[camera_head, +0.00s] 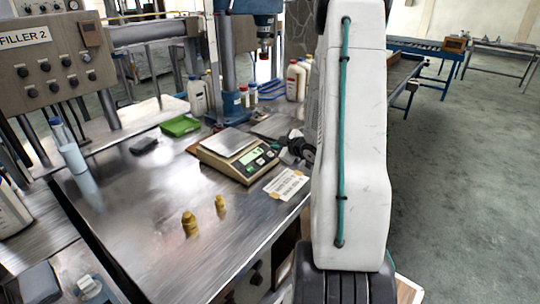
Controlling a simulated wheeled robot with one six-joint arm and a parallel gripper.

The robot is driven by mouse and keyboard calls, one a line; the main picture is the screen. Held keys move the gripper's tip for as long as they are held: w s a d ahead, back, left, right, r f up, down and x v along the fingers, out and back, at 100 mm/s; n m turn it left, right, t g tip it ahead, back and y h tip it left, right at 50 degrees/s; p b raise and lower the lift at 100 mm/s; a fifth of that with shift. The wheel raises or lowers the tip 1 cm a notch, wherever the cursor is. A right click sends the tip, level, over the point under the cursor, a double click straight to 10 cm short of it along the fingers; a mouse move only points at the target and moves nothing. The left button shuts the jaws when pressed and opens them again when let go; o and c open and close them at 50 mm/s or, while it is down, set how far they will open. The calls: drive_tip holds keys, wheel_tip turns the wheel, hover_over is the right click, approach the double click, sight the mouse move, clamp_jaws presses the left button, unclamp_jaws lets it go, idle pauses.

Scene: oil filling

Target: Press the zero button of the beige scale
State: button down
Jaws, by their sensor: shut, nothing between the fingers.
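The beige scale (236,158) stands on the steel table, with a flat metal pan on top. Its sloped front panel has a lit greenish display (251,156) and dark buttons beside it. The button labels are too small to read, so I cannot tell which one is zero. My gripper (285,154) is the dark shape just right of the scale's panel, partly hidden behind my white arm. It looks shut and empty. I cannot tell whether its tip touches the scale.
Two brass weights (189,223) stand on the table in front of the scale. A printed card (286,183) lies at its front right. The table's left front is clear.

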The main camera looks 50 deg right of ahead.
drive_tip(key=shift+w+f, duration=0.2)
drive_tip(key=shift+f, duration=0.5)
drive_tip(key=shift+f, duration=0.15)
idle(1.5)
drive_tip(key=shift+w+f, duration=0.15)
drive_tip(key=shift+f, duration=0.05)
drive_tip(key=shift+w+f, duration=0.15)
drive_tip(key=shift+f, duration=0.2)
idle(0.7)
drive_tip(key=shift+r, duration=0.1)
drive_tip(key=shift+s+r, duration=0.3)
drive_tip(key=shift+r, duration=0.35)
drive_tip(key=shift+s+r, duration=0.3)
drive_tip(key=shift+r, duration=0.5)
drive_tip(key=shift+s+r, duration=0.3)
drive_tip(key=shift+r, duration=0.45)
drive_tip(key=shift+s+r, duration=0.3)
drive_tip(key=shift+r, duration=0.5)
